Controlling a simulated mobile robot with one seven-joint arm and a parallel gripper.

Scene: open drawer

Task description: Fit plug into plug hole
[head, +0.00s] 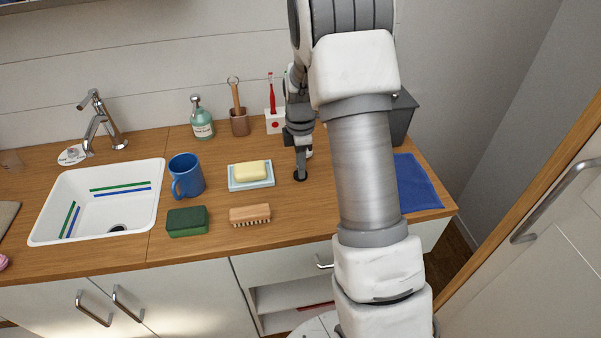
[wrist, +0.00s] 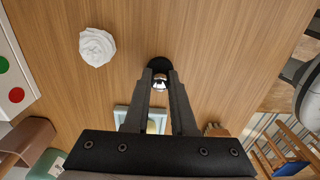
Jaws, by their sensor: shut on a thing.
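The plug (head: 300,176) is a black disc at the tip of my gripper (head: 301,165), over the counter to the right of the soap dish. In the wrist view the plug (wrist: 160,64) has a shiny metal knob, and my gripper (wrist: 160,82) is shut on that knob. I cannot tell whether the disc touches the counter or hangs just above it. The plug hole (head: 117,228) is a dark round opening in the floor of the white sink (head: 70,180), far to the left. The sink's near wall partly cuts it off from view.
A blue mug (head: 186,177), a soap dish (head: 240,184) with yellow soap, a green sponge (head: 187,222) and a brush (head: 250,215) stand between my gripper and the sink. A faucet (head: 100,122) rises behind the sink. A white crumpled thing (wrist: 97,47) lies near the plug.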

